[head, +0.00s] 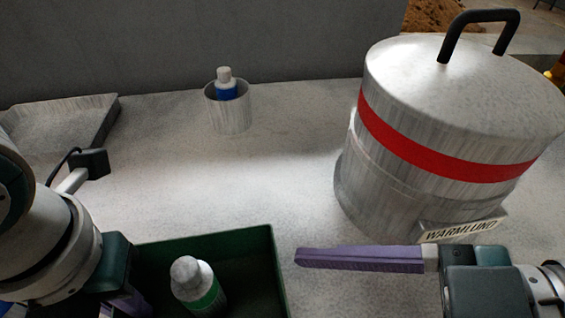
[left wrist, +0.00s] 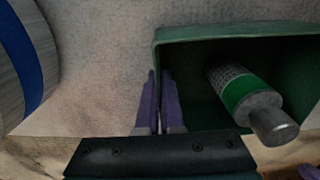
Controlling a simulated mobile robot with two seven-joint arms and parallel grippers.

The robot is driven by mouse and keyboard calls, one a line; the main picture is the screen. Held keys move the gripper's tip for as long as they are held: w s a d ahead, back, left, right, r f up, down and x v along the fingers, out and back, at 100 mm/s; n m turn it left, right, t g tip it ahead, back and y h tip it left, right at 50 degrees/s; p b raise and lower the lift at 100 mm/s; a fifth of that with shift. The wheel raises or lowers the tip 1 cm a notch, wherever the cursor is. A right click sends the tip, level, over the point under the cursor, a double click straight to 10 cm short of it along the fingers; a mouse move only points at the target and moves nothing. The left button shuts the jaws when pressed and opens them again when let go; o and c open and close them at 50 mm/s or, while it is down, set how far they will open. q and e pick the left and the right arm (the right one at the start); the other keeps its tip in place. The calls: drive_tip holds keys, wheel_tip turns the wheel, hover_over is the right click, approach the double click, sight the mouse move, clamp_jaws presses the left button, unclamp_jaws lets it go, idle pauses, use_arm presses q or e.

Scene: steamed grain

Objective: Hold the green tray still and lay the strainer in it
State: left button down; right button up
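The green tray (head: 262,262) is at the bottom middle of the head view and at the right of the left wrist view (left wrist: 200,36). A grey mesh-sided cylinder with a green band and a knob, seemingly the strainer (head: 205,296), is inside it, also in the left wrist view (left wrist: 235,88); I cannot tell if it lies flat. My left gripper (left wrist: 158,84) has its purple fingers close together at the tray's left wall, seemingly pinching it. My right gripper (head: 300,257) shows one purple finger right of the tray, apart from it, holding nothing visible.
A large lidded pot (head: 385,150) with a red band stands right, behind my right gripper. A metal cup (head: 229,115) holding a blue-banded cylinder (head: 226,88) stands at the back. A blue-banded vessel (left wrist: 28,50) is left in the left wrist view. The middle counter is clear.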

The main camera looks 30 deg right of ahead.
use_arm(q)
drive_tip(key=c, duration=1)
unclamp_jaws()
wheel_tip(320, 180, up, 12)
drive_tip(key=shift+r, duration=0.1)
